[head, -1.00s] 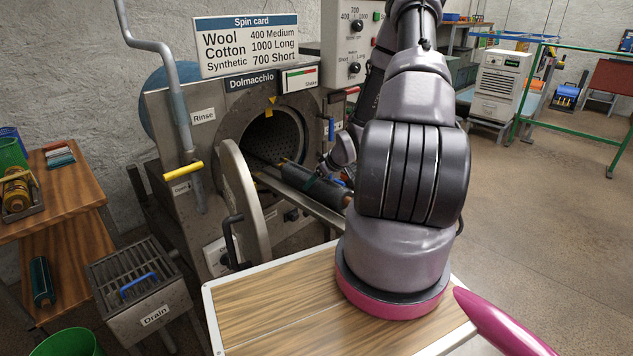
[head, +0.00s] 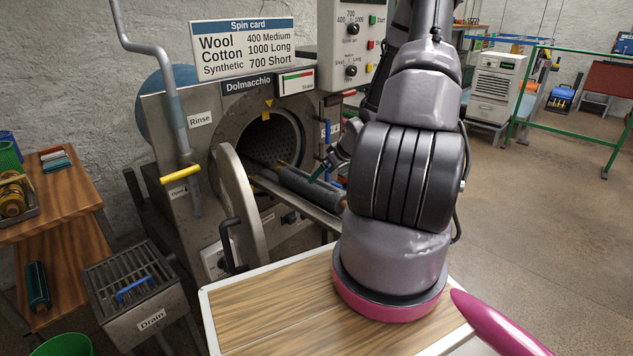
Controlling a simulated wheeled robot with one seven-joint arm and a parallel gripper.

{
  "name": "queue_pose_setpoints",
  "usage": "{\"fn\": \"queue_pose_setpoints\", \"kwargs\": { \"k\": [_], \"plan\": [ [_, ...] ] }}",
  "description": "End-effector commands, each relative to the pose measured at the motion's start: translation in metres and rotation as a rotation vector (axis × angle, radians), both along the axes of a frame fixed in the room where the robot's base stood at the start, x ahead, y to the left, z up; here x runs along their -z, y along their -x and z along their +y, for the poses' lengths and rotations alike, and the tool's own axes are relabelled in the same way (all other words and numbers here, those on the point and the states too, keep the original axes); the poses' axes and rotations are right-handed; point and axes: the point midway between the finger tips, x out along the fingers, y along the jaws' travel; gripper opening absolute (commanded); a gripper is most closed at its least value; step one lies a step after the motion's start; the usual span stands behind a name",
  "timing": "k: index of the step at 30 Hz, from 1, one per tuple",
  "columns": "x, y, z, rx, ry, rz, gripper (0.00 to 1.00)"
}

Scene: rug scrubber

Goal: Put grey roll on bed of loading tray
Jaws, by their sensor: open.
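The grey roll (head: 308,187) lies lengthwise along the loading tray (head: 297,203), which sticks out of the round drum opening of the machine. It appears to rest on the tray's bed, though its far side and right end are partly hidden. My gripper (head: 322,172) is open, just above and to the right of the roll's middle. A teal fingertip shows close over the roll; I cannot tell whether it touches. My arm hides part of the area to the right of the tray.
The round drum door (head: 239,205) stands open left of the tray. A crank with a yellow handle (head: 180,173) rises beside it. A drain box (head: 133,282) and a wooden shelf unit (head: 72,200) stand at left. Open floor lies at right.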

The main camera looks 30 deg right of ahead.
Motion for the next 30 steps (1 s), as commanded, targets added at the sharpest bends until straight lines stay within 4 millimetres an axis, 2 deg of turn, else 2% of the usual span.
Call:
{"fn": "queue_pose_setpoints", "kwargs": {
  "k": [3,7,15,19,23,26,30],
  "plan": [
    [-0.018,0.013,-0.006,0.003,0.002,-0.002,1.00],
    [-0.030,0.022,-0.009,0.002,0.001,0.000,1.00],
    [-0.039,0.027,-0.010,0.003,0.011,0.008,1.00],
    [-0.059,0.027,-0.014,0.031,0.069,0.052,1.00],
    [-0.104,0.029,-0.016,0.106,0.156,0.111,1.00],
    [-0.147,0.035,-0.012,0.189,0.205,0.140,1.00],
    [-0.208,0.050,0.005,0.313,0.224,0.149,1.00]
  ]
}}
